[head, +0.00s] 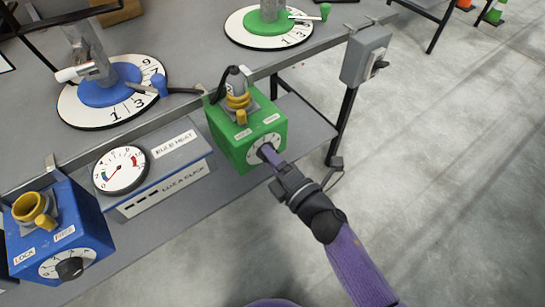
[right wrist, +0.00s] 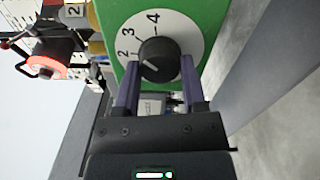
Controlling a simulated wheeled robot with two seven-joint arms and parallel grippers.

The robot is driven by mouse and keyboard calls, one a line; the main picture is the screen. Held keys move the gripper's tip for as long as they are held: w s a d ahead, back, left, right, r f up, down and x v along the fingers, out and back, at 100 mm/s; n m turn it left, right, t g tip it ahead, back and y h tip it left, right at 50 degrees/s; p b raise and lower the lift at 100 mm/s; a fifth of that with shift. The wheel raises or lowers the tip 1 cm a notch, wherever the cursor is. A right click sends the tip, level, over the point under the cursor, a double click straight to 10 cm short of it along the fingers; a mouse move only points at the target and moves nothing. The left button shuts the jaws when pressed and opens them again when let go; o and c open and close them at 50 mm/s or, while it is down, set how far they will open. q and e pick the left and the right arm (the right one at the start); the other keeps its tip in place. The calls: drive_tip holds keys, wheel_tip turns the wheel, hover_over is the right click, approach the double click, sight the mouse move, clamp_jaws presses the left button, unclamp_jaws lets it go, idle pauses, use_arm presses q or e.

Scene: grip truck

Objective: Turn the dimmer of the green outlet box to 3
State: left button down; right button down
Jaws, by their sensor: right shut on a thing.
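The green outlet box (head: 237,132) hangs on the front edge of the bench. Its dimmer is a black knob (right wrist: 158,58) on a white round dial (right wrist: 188,30) with the numbers 2, 3 and 4 showing. My left gripper is not in view.
A blue outlet box (head: 85,225) with its own dial and a bulb heat meter (head: 175,155) hang to the left. Blue (head: 110,88) and green (head: 270,27) turntables stand on the bench. A grey switch box (head: 365,52) is at the right; open floor lies beyond.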

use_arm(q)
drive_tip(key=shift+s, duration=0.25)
use_arm(e)
drive_tip(key=shift+c, duration=0.7)
unclamp_jaws()
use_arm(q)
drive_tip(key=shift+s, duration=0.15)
